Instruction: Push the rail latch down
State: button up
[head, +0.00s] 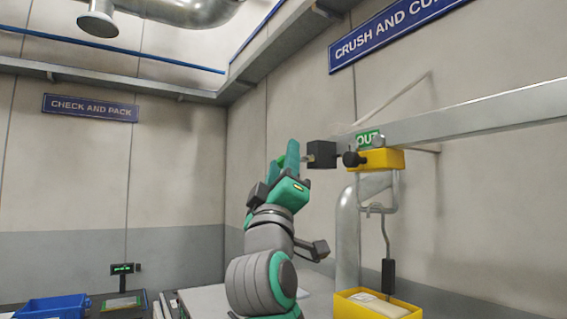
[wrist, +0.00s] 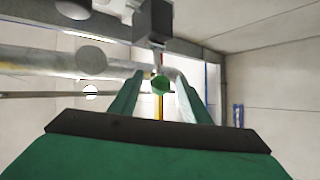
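The rail latch looks like a dark block (head: 321,154) at the left end of the grey overhead rail (head: 470,118), with a small green knob (head: 292,153) on its left. In the wrist view the dark block (wrist: 153,22) is at the top and the round green knob (wrist: 160,85) is below it. My gripper (head: 284,158) points up just left of the block. In the wrist view my gripper (wrist: 158,88) is open, its two green fingers on either side of the knob with gaps showing. I cannot tell how far the knob is beyond the fingertips.
A yellow hanger (head: 382,158) with a black knob (head: 352,159) sits on the rail, under a green OUT sign (head: 368,139). A hook with a black grip (head: 388,276) hangs above a yellow crate (head: 345,309). A pipe (head: 347,235) stands behind. A blue bin (head: 50,307) is lower left.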

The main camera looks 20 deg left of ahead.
jog(key=v, duration=1)
jog(key=shift+s+f, duration=0.25)
jog(key=shift+s, duration=0.1)
